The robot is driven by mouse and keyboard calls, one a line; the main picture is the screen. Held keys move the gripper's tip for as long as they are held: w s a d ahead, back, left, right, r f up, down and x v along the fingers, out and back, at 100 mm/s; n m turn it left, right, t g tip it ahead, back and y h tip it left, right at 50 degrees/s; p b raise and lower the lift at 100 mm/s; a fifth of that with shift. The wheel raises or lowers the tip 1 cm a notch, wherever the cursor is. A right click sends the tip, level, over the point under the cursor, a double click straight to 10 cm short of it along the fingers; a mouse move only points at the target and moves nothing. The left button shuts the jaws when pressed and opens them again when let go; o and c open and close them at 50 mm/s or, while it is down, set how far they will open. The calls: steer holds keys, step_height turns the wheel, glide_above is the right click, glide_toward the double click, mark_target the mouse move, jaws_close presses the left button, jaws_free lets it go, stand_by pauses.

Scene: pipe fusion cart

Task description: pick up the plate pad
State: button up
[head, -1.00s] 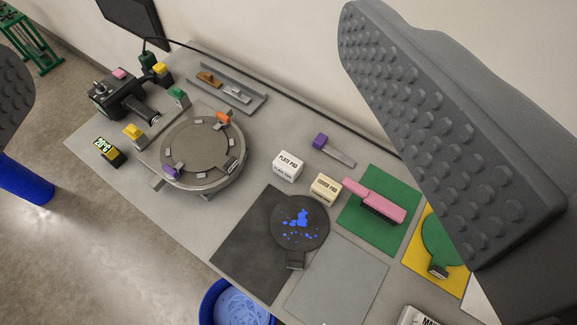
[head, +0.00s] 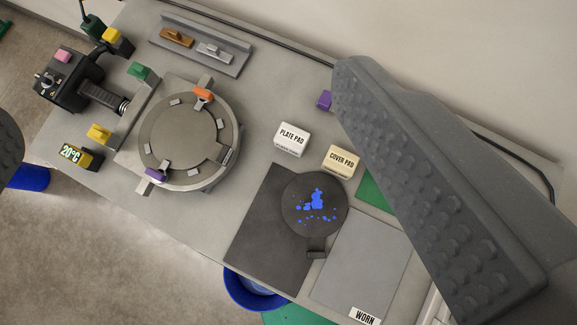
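The plate pad (head: 292,139) is a small white block with "PLATE PAD" printed on top. It sits on the grey bench near the middle of the view, fully visible. The cream cover pad (head: 340,161) stands just to its right, a small gap apart. My gripper (head: 178,112) is open and empty. Its large studded right finger crosses the right side of the view, and only a bit of the left finger shows at the left edge. The plate pad lies between the fingers in the picture, nearer the right one, and neither touches it.
A round clamp fixture (head: 185,135) stands left of the plate pad. A dark round paddle (head: 315,203) with blue spots lies on a black mat (head: 268,235) below. A grey mat (head: 360,262) marked "WORN" is beside it. A tray (head: 205,42) holds small tools at the back.

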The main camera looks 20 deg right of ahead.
steer(key=w+d+f+m+g+p, duration=0.1)
steer(key=w+d+f+g, duration=0.1)
steer(key=w+f, duration=0.5)
steer(key=m+g+p, duration=0.3)
steer(key=m+g, duration=0.3)
steer(key=g, duration=0.3)
glide_above(291, 136)
step_height(291, 136, down, 34)
step_height(291, 136, down, 3)
steer(key=shift+s+d+r+y+b, duration=0.2)
steer(key=shift+y+b, duration=0.1)
steer(key=shift+b, duration=0.5)
steer(key=shift+w+a+f+p, duration=0.1)
steer(key=shift+f+p, duration=0.2)
steer(key=shift+f, duration=2.35)
steer(key=shift+w+f+p, duration=0.1)
steer(key=shift+f+p, duration=0.2)
steer(key=shift+f, duration=2.3)
steer(key=c, duration=1.1)
steer(key=shift+c, duration=0.2)
steer(key=shift+r, duration=0.15)
